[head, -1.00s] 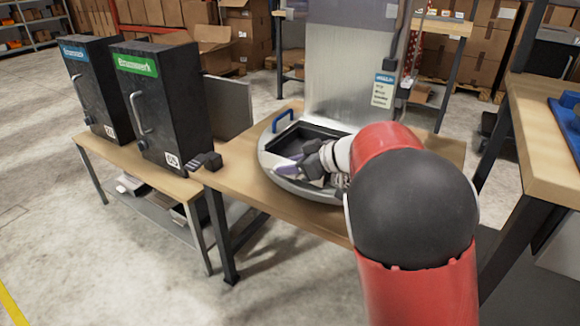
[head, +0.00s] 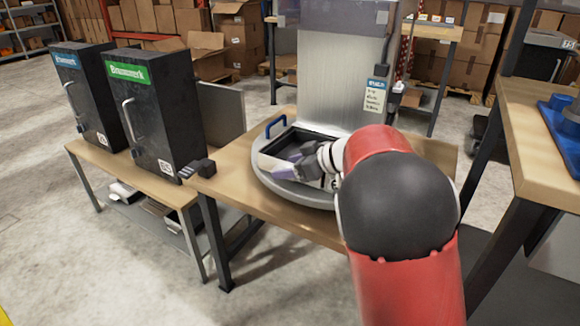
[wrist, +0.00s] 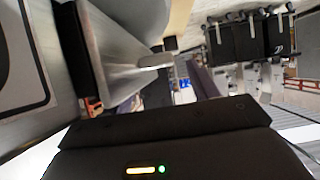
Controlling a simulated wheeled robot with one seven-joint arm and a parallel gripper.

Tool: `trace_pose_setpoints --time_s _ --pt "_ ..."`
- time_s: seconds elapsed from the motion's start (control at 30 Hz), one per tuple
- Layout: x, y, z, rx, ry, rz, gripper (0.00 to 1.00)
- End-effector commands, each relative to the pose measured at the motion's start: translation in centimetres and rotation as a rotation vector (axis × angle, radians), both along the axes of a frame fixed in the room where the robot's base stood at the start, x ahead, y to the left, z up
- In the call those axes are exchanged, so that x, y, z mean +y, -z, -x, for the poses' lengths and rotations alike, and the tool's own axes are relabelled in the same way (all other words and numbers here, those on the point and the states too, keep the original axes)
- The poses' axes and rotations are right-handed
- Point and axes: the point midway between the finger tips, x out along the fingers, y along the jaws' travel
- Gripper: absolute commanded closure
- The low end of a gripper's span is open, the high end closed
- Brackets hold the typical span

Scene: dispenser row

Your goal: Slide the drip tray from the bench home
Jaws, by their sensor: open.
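The drip tray (head: 283,139) appears to be the dark, shallow rectangular piece with a pale rim on the round grey base of the dispenser (head: 335,85). A blue handle (head: 275,125) stands at its far left corner. My gripper (head: 285,170) is over the tray's near part, its fingers pointing left. It is open, and I see nothing held in it. My red and black arm hides the base's right side, and my gripper covers part of the tray. I cannot tell whether the fingers touch the tray. The wrist view shows grey metal surfaces close on the left.
Two black dispensers, one with a blue label (head: 80,85) and one with a green label (head: 150,110), stand on a lower bench at left. Another table (head: 540,150) with a blue tray is at right.

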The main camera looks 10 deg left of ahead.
Motion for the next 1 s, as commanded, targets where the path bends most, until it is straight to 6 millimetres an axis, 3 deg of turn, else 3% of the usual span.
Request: trace_pose_setpoints --time_s 0.17,0.6,0.73,0.87,1.0 --pt "-0.8 -0.5 0.3 -0.001 0.002 -0.002 0.41" --pt "-6.1 -3.6 2.4 -0.004 0.003 -0.002 0.41" --pt "-7.4 -5.4 1.8 -0.067 0.072 -0.035 0.41" --pt "-11.1 -9.8 0.3 -0.229 0.304 -0.107 0.41" --pt "-18.3 -14.0 0.8 -0.349 0.669 -0.129 0.41"
